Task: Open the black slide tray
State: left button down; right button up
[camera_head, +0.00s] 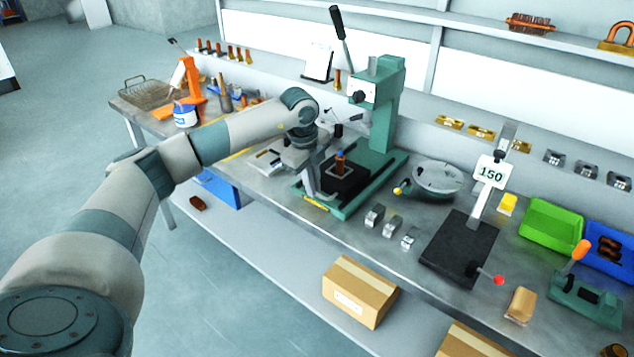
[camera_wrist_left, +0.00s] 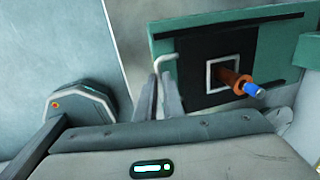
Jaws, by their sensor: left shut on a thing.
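The black slide tray (camera_head: 348,190) sits in the base of the green press (camera_head: 384,135), under its column. A brown cylinder with a blue top (camera_head: 341,162) stands on the tray. In the left wrist view the tray (camera_wrist_left: 196,93) shows as a dark plate with a pale square frame around the cylinder (camera_wrist_left: 238,82). A bent grey handle (camera_wrist_left: 166,60) is at the tray's near edge. My left gripper (camera_head: 318,199) is at the press's front left, and its fingers (camera_wrist_left: 163,85) are shut on the handle. The fingers partly hide the handle. My right gripper is out of view.
A round grey dish (camera_head: 436,178) and several small metal blocks (camera_head: 392,227) are right of the press. A black-based stand (camera_head: 460,250) is farther right. The bench's front edge is close to the press, with a lower shelf holding a cardboard box (camera_head: 360,291).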

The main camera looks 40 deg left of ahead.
pick_arm(q)
jog(key=shift+s+a, duration=0.1)
jog(key=shift+s, duration=0.95)
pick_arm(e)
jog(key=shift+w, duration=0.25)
pick_arm(q)
jog(key=c, duration=1.9)
grip_release()
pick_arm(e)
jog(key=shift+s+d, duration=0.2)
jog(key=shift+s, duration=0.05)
pick_arm(q)
jog(key=shift+r, duration=0.15)
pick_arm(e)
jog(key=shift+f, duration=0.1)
